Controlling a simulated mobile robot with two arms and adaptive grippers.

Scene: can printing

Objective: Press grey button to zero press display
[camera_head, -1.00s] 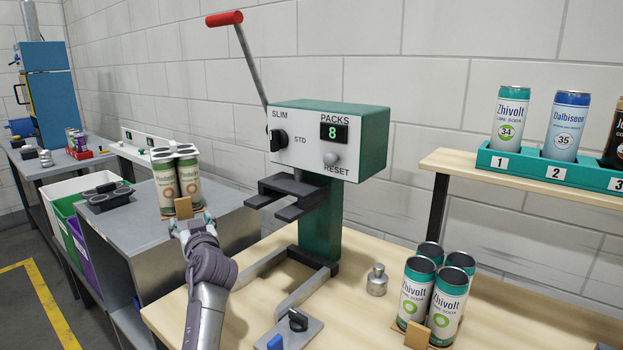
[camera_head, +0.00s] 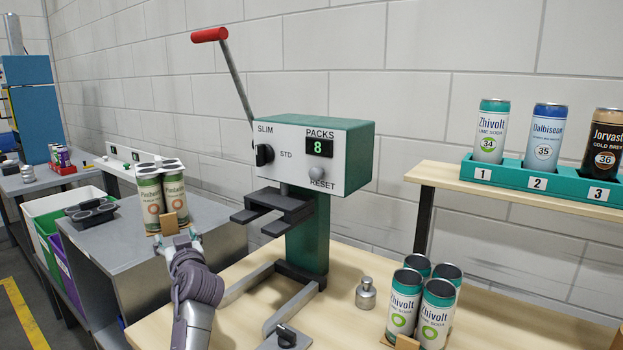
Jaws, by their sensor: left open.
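The green press (camera_head: 346,136) stands on the wooden bench with a white front panel. Its display (camera_head: 319,147) reads 8 under the word PACKS. The round grey button (camera_head: 316,173) sits below the display, by the word RESET. A black selector knob (camera_head: 264,154) is at the panel's left. My left gripper (camera_head: 182,238) is open at the lower left, below and left of the panel and well apart from the button. My right gripper is not in view.
The press's red-handled lever (camera_head: 210,35) rises at upper left. A pack of Zhivolt cans (camera_head: 421,305) and a small metal weight (camera_head: 366,294) stand on the bench right of the press. A numbered teal rack (camera_head: 545,182) holds cans on the right shelf.

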